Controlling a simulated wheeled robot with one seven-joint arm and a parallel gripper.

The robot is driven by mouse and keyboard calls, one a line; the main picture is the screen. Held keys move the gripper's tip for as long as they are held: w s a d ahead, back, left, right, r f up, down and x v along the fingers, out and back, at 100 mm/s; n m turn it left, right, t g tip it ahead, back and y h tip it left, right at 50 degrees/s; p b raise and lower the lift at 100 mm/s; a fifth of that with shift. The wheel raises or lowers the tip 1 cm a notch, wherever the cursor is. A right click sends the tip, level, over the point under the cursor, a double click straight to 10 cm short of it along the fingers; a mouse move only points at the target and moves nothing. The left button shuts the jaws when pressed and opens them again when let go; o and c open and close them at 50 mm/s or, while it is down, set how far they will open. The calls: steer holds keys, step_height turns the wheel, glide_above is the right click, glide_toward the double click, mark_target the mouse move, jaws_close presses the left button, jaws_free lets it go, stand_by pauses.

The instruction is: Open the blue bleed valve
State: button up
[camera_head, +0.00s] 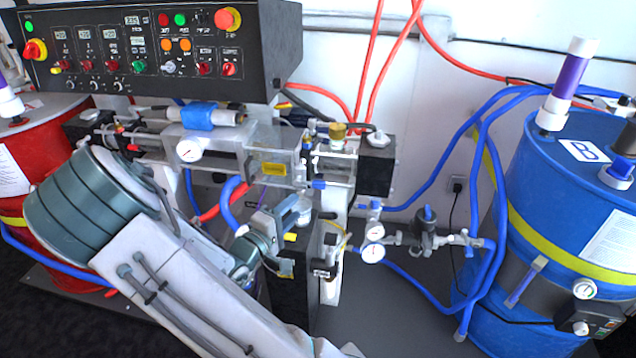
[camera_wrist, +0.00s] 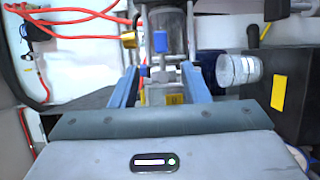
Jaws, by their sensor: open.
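A small blue handle (camera_wrist: 160,42), which looks like the bleed valve, shows near the top middle of the wrist view. It sits on metal fittings in front of a dark grey cylinder. My gripper (camera_wrist: 158,72) is open, with one blue-grey finger on each side of the fittings. The handle lies in line with the gap, just beyond the fingertips; I see no contact. In the head view my gripper (camera_head: 296,212) is below the right part of the proportioner (camera_head: 270,150). A small blue part (camera_head: 319,184) shows just above it there; I cannot tell if it is the same handle.
A black control panel (camera_head: 150,45) overhangs the proportioner. A red drum (camera_head: 50,160) stands left and a blue drum (camera_head: 560,190) right, with blue hoses between. Gauges (camera_head: 373,252) and fittings stand right of my gripper. A clear cylinder (camera_wrist: 238,70) is right in the wrist view.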

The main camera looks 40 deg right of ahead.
mark_target(317, 186)
steer(key=x, duration=1.2)
steer(key=shift+d+f+b, duration=0.1)
steer(key=shift+d+b, duration=0.05)
steer(key=shift+b, duration=0.15)
jaws_close()
